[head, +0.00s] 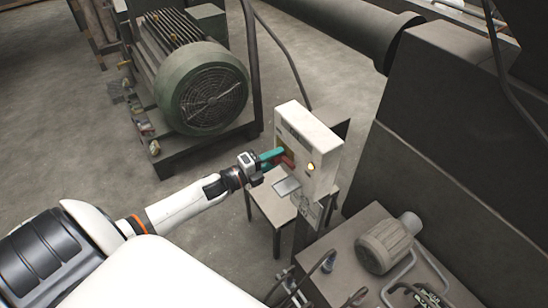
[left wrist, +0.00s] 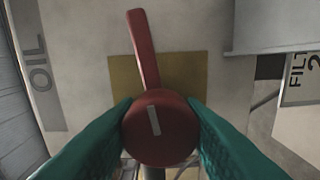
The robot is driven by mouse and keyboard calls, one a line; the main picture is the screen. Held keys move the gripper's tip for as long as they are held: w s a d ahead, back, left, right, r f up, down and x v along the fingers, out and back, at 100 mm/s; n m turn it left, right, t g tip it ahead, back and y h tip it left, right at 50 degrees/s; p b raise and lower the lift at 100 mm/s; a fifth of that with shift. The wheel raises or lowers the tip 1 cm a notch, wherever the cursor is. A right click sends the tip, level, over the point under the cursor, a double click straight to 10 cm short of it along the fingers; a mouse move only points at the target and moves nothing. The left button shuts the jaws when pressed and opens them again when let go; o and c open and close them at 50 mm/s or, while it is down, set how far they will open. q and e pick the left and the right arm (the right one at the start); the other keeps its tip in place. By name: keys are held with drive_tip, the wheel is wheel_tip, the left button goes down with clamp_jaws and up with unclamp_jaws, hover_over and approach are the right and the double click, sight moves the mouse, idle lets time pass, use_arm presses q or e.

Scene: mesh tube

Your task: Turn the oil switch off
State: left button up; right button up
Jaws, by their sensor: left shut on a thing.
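The oil switch is a red rotary knob (left wrist: 160,128) with a long red handle (left wrist: 144,48) on a yellow plate (left wrist: 198,72). In the left wrist view the handle points up, leaning slightly left, and a pale mark on the knob is nearly upright. The word OIL is on a grey label (left wrist: 40,75) at the left. My left gripper (left wrist: 160,125) has its green fingers on both sides of the knob, shut on it. In the head view the left gripper (head: 275,156) reaches the white control box (head: 312,138), and the red switch (head: 286,161) is partly hidden behind the fingers. My right gripper is out of view.
A lit yellow lamp (head: 311,167) is on the box's front. A small table (head: 262,205) stands below the box. A green motor (head: 203,88) is behind, and dark machinery (head: 450,130) fills the right side. Bare floor (head: 60,100) lies at the left.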

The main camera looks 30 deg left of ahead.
use_arm(q)
drive_tip(key=n, duration=0.4)
drive_tip(key=shift+n+p, duration=0.3)
drive_tip(key=shift+p, duration=0.05)
drive_tip(key=n, duration=0.3)
drive_tip(key=shift+n+p, duration=0.3)
drive_tip(key=shift+n, duration=0.1)
drive_tip(key=n, duration=0.4)
drive_tip(key=shift+p, duration=0.3)
drive_tip(key=shift+n, duration=1.7)
drive_tip(key=shift+f+n, duration=0.1)
drive_tip(key=shift+n, duration=0.2)
drive_tip(key=o, duration=1)
